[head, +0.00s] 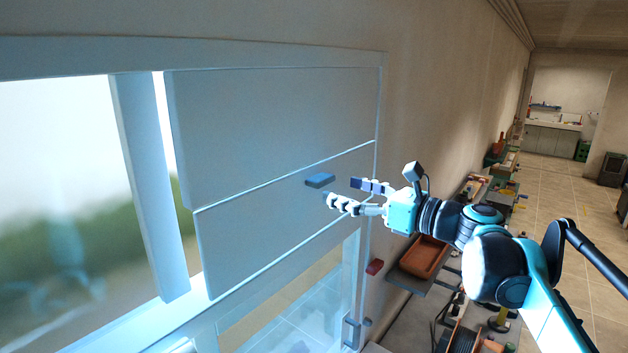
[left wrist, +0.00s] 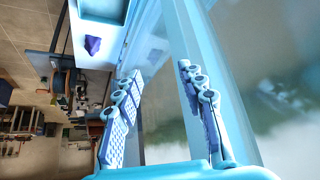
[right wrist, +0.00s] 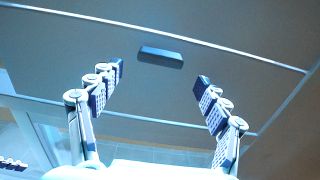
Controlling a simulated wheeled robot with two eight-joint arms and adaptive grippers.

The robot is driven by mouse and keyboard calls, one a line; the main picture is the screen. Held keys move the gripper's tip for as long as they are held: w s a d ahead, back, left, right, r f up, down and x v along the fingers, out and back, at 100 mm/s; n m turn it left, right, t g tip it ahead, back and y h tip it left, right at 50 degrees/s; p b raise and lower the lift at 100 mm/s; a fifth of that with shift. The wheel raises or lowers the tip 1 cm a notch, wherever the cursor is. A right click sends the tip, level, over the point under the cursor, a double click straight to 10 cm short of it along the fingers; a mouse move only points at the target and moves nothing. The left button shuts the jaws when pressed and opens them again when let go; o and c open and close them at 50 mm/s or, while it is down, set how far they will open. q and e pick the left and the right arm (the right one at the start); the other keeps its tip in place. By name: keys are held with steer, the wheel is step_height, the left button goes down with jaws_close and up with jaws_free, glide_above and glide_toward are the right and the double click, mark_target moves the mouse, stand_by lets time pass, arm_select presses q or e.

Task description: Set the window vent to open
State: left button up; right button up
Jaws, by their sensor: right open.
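The window vent is a grey-blue two-part panel (head: 270,225) in the upper window frame, with a thin seam between its upper and lower flaps. A small dark blue handle (head: 320,180) sticks out of the lower flap; it also shows in the right wrist view (right wrist: 161,57). My right gripper (head: 341,191) is open and empty, its fingertips close to the handle. In the right wrist view (right wrist: 160,76) the handle lies just beyond and between the fingertips, apparently untouched. My left gripper (left wrist: 160,70) is open and empty beside a pale window post; the head view does not show it.
A pale vertical post (head: 148,190) and bright glass (head: 60,170) stand left of the vent. A red block (head: 375,267) sits on the wall below right. An orange-brown tray (head: 425,257) and cluttered shelves line the wall. The tiled floor at right is open.

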mark_target(324, 185)
steer(key=p+x, duration=0.1)
steer(key=x, duration=0.5)
steer(key=shift+w+a, duration=0.1)
steer(key=shift+a, duration=0.05)
steer(key=shift+s, duration=0.2)
steer(key=shift+d, duration=0.25)
steer(key=c, duration=1.7)
